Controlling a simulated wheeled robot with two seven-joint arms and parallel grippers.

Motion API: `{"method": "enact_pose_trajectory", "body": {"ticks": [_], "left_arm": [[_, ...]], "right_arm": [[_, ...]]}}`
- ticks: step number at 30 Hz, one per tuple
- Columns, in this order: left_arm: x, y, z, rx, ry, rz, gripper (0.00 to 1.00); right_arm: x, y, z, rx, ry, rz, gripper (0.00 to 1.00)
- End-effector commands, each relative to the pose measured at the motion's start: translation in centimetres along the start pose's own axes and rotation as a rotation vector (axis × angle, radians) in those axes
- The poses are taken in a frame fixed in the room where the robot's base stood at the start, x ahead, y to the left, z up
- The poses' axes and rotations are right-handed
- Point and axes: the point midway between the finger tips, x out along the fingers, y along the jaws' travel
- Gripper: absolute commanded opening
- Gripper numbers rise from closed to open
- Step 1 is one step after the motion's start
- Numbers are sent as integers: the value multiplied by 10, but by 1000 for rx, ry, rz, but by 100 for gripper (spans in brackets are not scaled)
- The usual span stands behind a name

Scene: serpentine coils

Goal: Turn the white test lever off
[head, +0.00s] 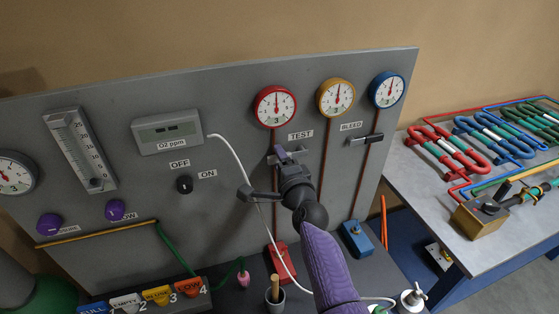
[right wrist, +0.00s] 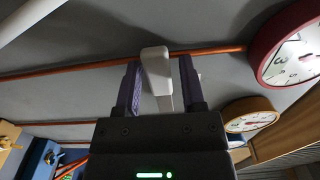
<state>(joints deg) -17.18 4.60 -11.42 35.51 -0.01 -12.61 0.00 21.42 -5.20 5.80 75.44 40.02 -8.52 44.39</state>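The white test lever (right wrist: 156,72) shows in the right wrist view, between the two purple fingers of my right gripper (right wrist: 160,82). The fingers are apart, one on each side of the lever, with a visible gap on the right side. The lever lies across a copper pipe (right wrist: 60,70). In the head view my right gripper (head: 281,154) is at the panel just below the TEST label (head: 301,135) and hides much of the lever. My left gripper is not in view.
The grey panel (head: 230,110) also carries the bleed lever (head: 366,140) to the right, and red (head: 275,106), yellow (head: 336,97) and blue (head: 387,89) gauges above. A white hose (head: 240,165) hangs close to my right arm. A bench (head: 440,190) with coils stands right.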

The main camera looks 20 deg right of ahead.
Motion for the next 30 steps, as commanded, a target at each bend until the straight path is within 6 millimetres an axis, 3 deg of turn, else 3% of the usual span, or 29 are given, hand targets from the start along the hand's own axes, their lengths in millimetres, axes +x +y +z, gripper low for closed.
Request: {"method": "enact_pose_trajectory", "body": {"ticks": [2,11,14,21,24,30], "left_arm": [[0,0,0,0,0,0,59],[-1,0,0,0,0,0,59],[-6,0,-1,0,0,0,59],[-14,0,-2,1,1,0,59],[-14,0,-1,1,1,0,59],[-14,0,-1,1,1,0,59]], "right_arm": [[0,0,0,-1,0,1,68],[-3,1,0,-2,-1,3,68],[-16,0,0,-2,-1,4,68],[-75,0,0,-2,1,3,68],[-91,1,0,-2,0,3,68],[-100,0,0,-2,-1,1,68]]}}
